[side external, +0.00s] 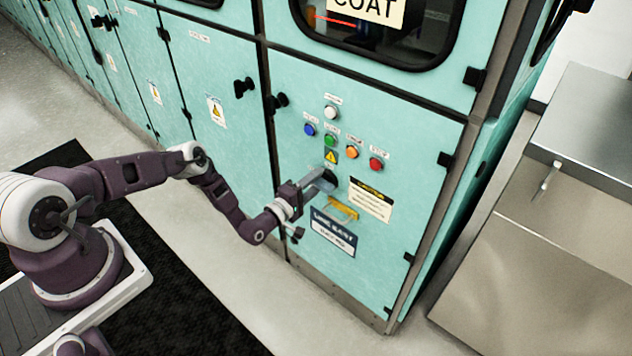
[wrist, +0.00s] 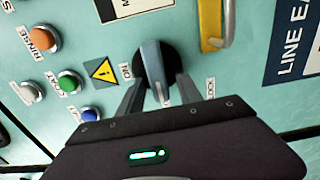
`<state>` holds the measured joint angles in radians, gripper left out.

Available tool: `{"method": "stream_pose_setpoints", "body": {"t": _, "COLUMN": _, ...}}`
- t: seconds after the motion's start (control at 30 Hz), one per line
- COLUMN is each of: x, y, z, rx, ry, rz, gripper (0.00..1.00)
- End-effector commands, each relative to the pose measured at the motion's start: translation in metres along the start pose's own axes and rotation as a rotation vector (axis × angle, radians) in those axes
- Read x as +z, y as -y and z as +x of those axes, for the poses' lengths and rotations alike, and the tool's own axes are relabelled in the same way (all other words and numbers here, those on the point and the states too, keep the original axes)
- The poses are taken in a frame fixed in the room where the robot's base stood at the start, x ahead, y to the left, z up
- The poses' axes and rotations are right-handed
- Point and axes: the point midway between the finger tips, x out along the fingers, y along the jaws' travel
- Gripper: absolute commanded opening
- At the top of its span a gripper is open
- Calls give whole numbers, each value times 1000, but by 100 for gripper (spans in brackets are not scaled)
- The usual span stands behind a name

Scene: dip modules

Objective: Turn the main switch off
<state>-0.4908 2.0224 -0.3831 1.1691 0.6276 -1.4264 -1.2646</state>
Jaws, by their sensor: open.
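The main switch (wrist: 152,62) is a black round dial with a grey handle on the teal cabinet door. In the wrist view, its handle lies between my fingers, and a small label reading ON is beside the dial. My gripper (wrist: 160,88) is open, with one finger on each side of the handle. I cannot tell whether either finger touches it. In the side view, my gripper (side external: 318,184) reaches the door at the switch and hides most of it.
A green button (side external: 330,140), a red button (side external: 376,164) and several others sit above. A steel counter (side external: 585,125) stands right of the cabinet.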

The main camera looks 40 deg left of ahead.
Motion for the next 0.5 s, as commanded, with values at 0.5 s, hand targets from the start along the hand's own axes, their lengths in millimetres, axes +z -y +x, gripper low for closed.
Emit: {"method": "stream_pose_setpoints", "body": {"t": 0.5, "x": 0, "y": 0, "z": -71, "rx": -1, "ry": 0, "rz": -1, "gripper": 42}}
